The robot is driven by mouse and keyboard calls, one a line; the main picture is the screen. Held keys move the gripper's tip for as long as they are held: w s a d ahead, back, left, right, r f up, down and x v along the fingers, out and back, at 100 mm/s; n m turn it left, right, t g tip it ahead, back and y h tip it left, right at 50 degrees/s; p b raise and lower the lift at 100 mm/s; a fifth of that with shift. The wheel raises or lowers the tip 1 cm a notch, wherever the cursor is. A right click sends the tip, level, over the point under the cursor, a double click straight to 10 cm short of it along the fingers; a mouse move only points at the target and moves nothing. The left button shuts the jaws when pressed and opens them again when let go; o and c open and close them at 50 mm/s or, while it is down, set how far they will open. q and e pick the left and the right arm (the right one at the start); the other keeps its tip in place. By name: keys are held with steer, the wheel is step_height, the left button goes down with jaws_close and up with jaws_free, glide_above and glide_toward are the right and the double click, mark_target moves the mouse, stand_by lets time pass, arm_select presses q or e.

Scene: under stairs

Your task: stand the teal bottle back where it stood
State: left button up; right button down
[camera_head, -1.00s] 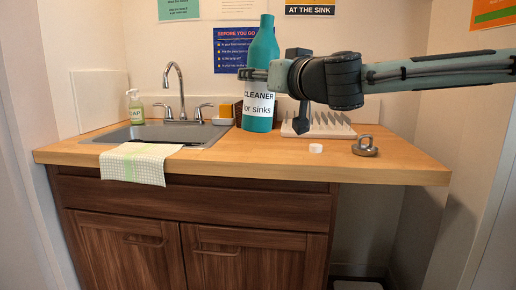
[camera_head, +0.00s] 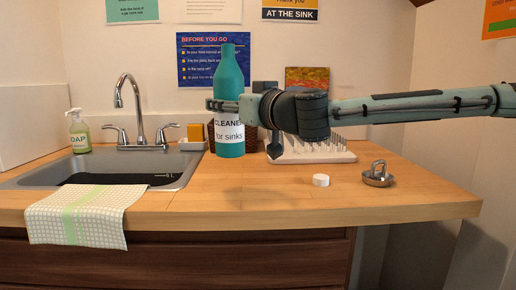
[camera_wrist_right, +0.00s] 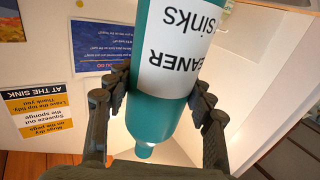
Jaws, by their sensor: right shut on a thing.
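The teal bottle (camera_head: 229,80) is upright, with a white label reading "CLEANER for sinks". My right gripper (camera_head: 226,106) comes in from the right and is shut on its body, just above the label. In the right wrist view, my gripper's dark fingers (camera_wrist_right: 160,92) press on both sides of the bottle (camera_wrist_right: 160,108), which appears upside down there. The bottle's base shows against the back of the wooden counter (camera_head: 255,205); a faint shadow lies in front. I cannot tell whether the base touches the counter. My left gripper is not in view.
The white spiked rack (camera_head: 335,157) is right of the bottle, partly behind my arm. A dark woven box (camera_head: 212,142) is close behind it. The sponge (camera_head: 195,132) and sink (camera_head: 50,178) are left. A white cap (camera_head: 321,180) and metal plug (camera_head: 378,175) lie on the right front.

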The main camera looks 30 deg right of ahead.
steer(key=s+d+f, duration=0.2)
steer(key=d+f, duration=0.4)
steer(key=f, duration=0.2)
steer(key=shift+d+f, duration=0.35)
steer(key=shift+d, duration=0.05)
steer(key=c, duration=1)
jaws_free()
steer(key=o, duration=0.4)
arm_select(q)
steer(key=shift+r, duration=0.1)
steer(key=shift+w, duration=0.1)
